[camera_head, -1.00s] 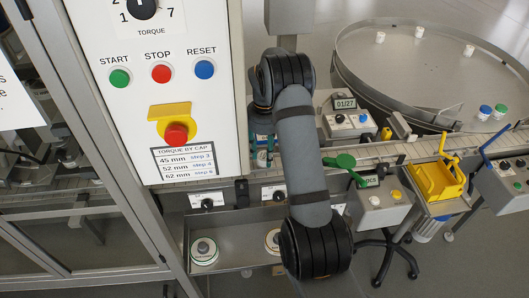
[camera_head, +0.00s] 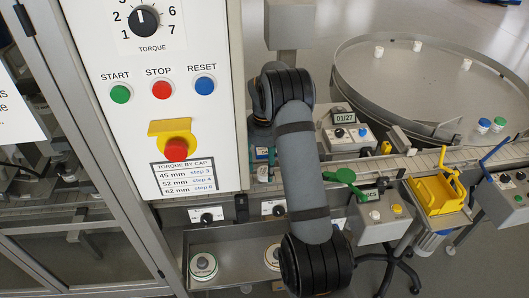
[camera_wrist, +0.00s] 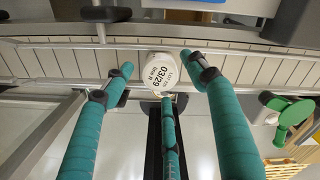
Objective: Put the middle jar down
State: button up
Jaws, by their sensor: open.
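In the wrist view a jar with a round white lid (camera_wrist: 161,71), printed "LOT 03/29", is upright at the pale slatted conveyor (camera_wrist: 255,70). My gripper (camera_wrist: 158,76) has three teal fingers spread around it. Gaps show between the lid and the left and right fingertips. The middle finger's tip is close to the lid's near edge; I cannot tell if it touches. The jar's body is hidden under its lid.
A round turntable (camera_head: 440,80) at the right carries several small jars. A yellow holder (camera_head: 436,192) and control boxes stand along the conveyor. A metal tray (camera_head: 232,262) with round white-topped pieces lies below. The control panel (camera_head: 165,120) stands left. Rails flank the conveyor.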

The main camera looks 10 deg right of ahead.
aim_at(265, 171)
notch_tip(265, 171, up, 11)
dwell(0.3)
dwell(1.1)
